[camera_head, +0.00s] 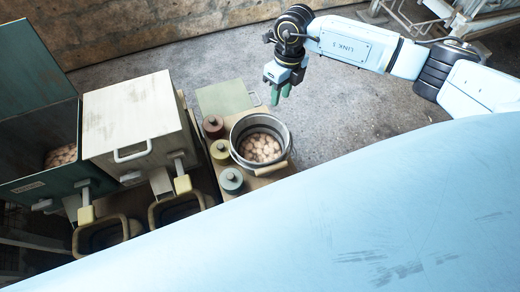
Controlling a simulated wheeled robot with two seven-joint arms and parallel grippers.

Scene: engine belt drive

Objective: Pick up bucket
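A round grey metal bucket (281,133) with several pale round lumps inside stands on a brown board left of the picture's middle. A light tan handle grip (270,168) shows at its front side. My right gripper (281,93) hangs above and just beyond the bucket's far rim, with its green-tipped fingers pointing down. The fingers look a little apart, with nothing seen between them. They appear clear of the bucket. My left gripper is not in view.
A white box with a handle (130,120) and an open dark green bin (38,150) stand further left. Bare floor (350,110) lies to the right.

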